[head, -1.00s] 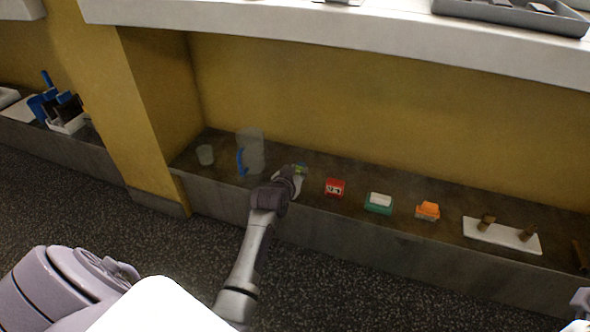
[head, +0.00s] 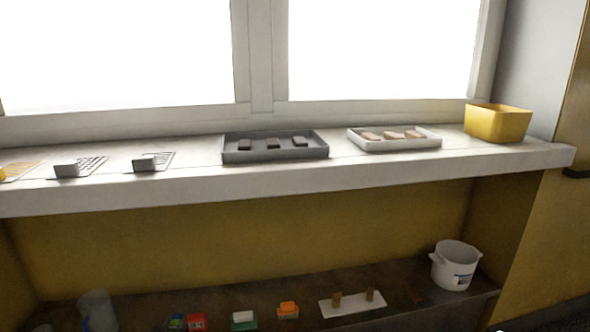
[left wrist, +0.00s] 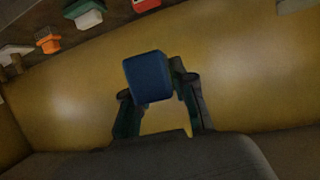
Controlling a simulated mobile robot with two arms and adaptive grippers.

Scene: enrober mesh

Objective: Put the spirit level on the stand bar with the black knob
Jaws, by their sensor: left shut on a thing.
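My left gripper (left wrist: 160,100) is shut on a blue block (left wrist: 147,78), seen end-on in the left wrist view. I take this block for the spirit level, but its full length is hidden. In the head view a small green, yellow and blue patch (head: 175,322) shows at the bottom edge, beside the red box; I cannot tell for sure that it is the held thing. A white plate (head: 338,309) with two brown upright pieces lies on the lower shelf. I cannot make out a black knob. My right gripper is not in view.
The lower shelf (head: 245,300) also holds a red box (head: 195,321), a green-and-white box (head: 243,320), an orange block (head: 288,310), a clear jug (head: 97,312) and a white pot (head: 454,266). Above, the white counter (head: 300,175) carries mesh pieces, a grey tray (head: 275,153), a white tray and a yellow bin.

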